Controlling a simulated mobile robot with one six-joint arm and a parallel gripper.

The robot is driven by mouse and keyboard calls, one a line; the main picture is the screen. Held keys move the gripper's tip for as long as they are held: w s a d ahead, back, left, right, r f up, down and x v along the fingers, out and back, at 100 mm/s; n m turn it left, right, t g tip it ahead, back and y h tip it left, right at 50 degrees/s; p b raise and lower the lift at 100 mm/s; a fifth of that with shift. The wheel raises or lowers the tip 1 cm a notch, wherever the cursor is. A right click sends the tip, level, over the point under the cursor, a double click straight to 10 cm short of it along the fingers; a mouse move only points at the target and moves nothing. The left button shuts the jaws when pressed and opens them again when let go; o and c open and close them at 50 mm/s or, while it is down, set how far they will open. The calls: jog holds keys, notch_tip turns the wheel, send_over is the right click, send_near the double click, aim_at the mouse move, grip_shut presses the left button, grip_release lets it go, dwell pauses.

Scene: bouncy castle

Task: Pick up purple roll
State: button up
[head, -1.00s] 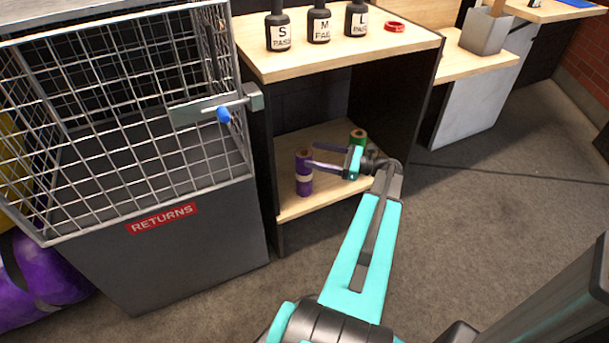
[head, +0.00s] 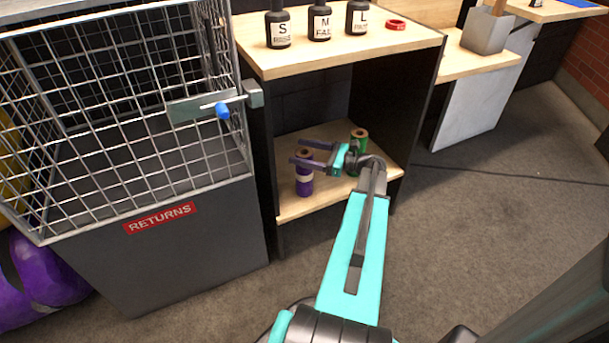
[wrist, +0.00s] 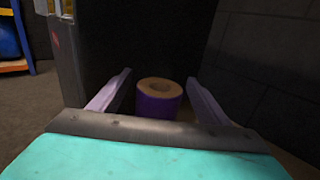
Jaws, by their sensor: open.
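A green roll (head: 359,142) stands behind my gripper on the same shelf (head: 322,203). The upper shelf (head: 345,52) holds several black bottles and a red ring (head: 396,25). The wire returns cage (head: 130,110) stands close on the left.

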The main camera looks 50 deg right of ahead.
jog(key=shift+b+x, duration=0.55)
jog(key=shift+x, duration=1.2)
jog(key=shift+f, duration=0.1)
grip_shut()
